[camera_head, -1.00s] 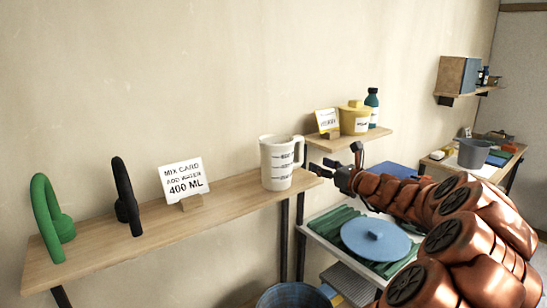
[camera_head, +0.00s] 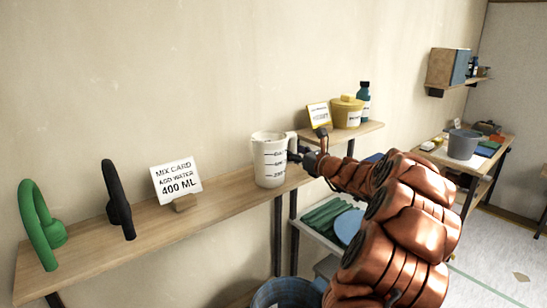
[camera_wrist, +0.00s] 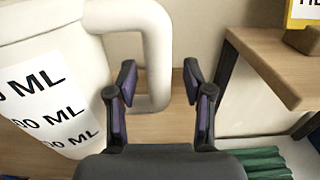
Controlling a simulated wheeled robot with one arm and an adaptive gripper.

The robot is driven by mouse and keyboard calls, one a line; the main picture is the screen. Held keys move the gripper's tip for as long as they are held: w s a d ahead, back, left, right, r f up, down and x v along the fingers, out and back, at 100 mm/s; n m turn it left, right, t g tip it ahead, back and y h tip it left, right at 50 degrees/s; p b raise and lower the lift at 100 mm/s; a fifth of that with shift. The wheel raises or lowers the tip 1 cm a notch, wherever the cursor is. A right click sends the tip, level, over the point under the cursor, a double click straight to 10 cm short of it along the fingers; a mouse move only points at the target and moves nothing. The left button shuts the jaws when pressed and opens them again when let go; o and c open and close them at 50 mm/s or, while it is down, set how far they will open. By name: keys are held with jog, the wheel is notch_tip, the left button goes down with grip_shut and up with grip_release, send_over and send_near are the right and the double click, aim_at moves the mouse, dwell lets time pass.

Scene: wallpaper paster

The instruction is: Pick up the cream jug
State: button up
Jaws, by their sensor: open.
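The cream jug (camera_head: 268,160) stands upright on the wooden shelf near its right end, with dark measuring marks on its side and its handle to the right. In the wrist view the jug (camera_wrist: 40,50) fills the left side, and its handle (camera_wrist: 158,55) reaches down toward the fingers. My gripper (camera_head: 306,146) is right beside the handle. In the wrist view my gripper (camera_wrist: 160,80) is open, with the handle's lower part between or just beyond its fingertips. I cannot tell whether either finger touches it.
A mix card (camera_head: 177,180), a black clamp-like tool (camera_head: 119,200) and a green one (camera_head: 42,225) stand left on the same shelf. A yellow pot (camera_head: 346,112) and a teal bottle (camera_head: 364,102) stand on a shelf to the right. A blue bucket (camera_head: 285,293) is below.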

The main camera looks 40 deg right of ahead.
grip_shut()
dwell(0.4)
dwell(0.4)
